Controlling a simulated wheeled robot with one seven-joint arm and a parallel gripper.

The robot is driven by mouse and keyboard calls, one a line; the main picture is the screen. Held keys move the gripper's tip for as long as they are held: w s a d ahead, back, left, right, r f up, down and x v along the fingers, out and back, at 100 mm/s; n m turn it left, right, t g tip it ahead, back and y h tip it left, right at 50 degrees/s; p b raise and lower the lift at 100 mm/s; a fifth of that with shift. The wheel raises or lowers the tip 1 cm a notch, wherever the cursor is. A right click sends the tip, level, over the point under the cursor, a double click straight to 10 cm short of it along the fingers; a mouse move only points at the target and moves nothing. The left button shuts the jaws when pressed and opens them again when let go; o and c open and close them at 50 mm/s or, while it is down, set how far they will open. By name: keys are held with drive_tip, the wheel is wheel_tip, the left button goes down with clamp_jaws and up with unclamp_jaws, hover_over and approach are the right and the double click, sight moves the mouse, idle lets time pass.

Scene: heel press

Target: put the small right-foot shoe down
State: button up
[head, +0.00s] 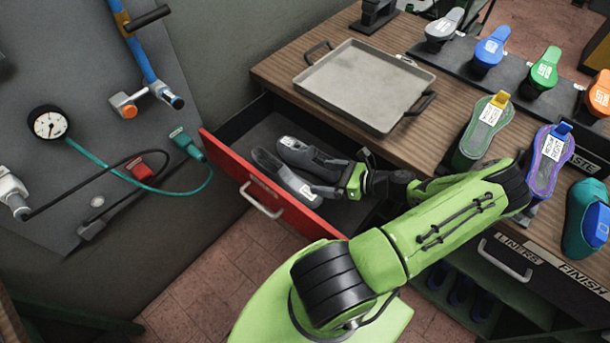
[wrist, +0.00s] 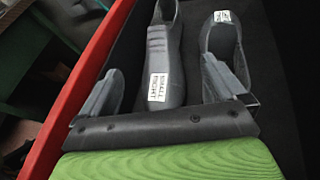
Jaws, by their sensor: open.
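The small right-foot shoe is grey with a white "SMALL RIGHT" label (wrist: 160,60). It lies in the open red-fronted drawer (head: 262,198), nearer the drawer front, and also shows in the head view (head: 282,177). My gripper (head: 324,178) is open low over the drawer. In the wrist view, its fingers (wrist: 164,78) stand apart on either side of the shoe, with a gap visible on each side.
The wooden bench (head: 290,68) above the drawer carries a grey tray (head: 365,85) and several coloured shoe forms, including a green one (head: 485,130) and a purple one (head: 548,165) near my arm. A wall panel with a gauge (head: 48,123) and hoses stands at left.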

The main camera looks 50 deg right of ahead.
drive_tip(key=w+a+r+n+g+h, duration=0.35)
drive_tip(key=a+r+n+g, duration=0.85)
drive_tip(key=a+r+n, duration=0.75)
drive_tip(key=s+a+r+n+t, duration=0.2)
drive_tip(key=s+a+r+n, duration=0.1)
drive_tip(key=n, duration=0.4)
drive_tip(key=s+a+r+n+t+h, duration=0.1)
drive_tip(key=s+a+r+n+t, duration=0.1)
drive_tip(key=s+a+r+n, duration=0.2)
wheel_tip(320, 180, up, 4)
drive_tip(key=s+n, duration=0.1)
drive_tip(key=n, duration=0.2)
drive_tip(key=shift+s+a, duration=0.2)
drive_tip(key=shift+r, duration=0.1)
